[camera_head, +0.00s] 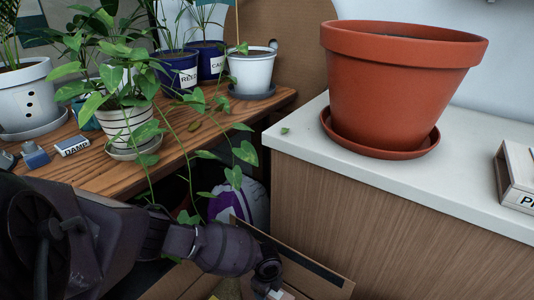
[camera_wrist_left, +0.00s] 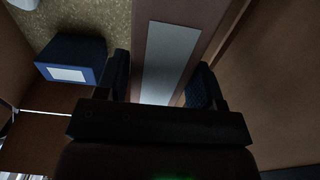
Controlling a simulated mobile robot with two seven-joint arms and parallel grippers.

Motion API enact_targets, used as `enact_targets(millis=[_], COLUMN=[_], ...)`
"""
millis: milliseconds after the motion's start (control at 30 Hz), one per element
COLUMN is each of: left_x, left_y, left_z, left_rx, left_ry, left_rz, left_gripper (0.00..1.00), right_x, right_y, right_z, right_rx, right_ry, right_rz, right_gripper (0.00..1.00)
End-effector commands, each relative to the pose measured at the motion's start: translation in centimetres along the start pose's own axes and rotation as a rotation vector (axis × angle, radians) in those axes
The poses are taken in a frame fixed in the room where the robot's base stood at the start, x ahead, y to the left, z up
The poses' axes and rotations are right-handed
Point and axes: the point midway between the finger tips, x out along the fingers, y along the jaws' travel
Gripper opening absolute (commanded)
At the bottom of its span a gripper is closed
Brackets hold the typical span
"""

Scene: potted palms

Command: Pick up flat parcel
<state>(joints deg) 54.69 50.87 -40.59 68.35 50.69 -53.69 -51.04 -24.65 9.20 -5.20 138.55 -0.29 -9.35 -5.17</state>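My left arm comes in from the left in the head view and reaches down over an open cardboard box (camera_head: 310,268) on the floor. My left gripper (camera_wrist_left: 160,82) shows in the left wrist view with its two dark fingers spread apart. A flat brown parcel (camera_wrist_left: 208,15) with a large pale label lies beyond and between the fingers. The right finger overlaps part of it, and I cannot tell whether either finger touches it. In the head view the gripper is mostly cut off at the bottom edge. My right gripper is not in view.
A blue box (camera_wrist_left: 72,58) with a white label lies left of the fingers, near brown cardboard walls. A wooden table (camera_head: 195,125) with several potted plants and trailing vines stands beside the arm. A white-topped cabinet (camera_head: 390,195) holding a large terracotta pot (camera_head: 395,85) stands right.

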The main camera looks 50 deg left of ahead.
Motion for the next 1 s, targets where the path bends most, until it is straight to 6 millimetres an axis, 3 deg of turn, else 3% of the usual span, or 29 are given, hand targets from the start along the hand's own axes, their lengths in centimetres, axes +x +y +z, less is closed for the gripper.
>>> enact_targets(millis=[33,400,733,867,1000], left_x=[0.0,0.0,-0.9,-3.1,-6.6], left_y=[0.0,0.0,-0.1,-0.4,-0.7], left_z=[0.0,0.0,0.0,-0.1,-0.1], left_rx=[0.0,0.0,0.0,0.0,-0.001], left_ry=[0.0,0.0,0.001,0.003,0.005], left_rz=[0.0,0.0,-0.003,-0.009,-0.016], left_gripper=[0.54,0.01,0.0,0.0,0.0], right_x=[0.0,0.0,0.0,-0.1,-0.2], right_y=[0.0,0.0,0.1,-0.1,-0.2], right_z=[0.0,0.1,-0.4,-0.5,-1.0], right_rx=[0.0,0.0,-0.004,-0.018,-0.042], right_ry=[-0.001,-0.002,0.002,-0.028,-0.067], right_rz=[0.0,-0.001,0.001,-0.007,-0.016], right_gripper=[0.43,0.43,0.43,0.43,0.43])
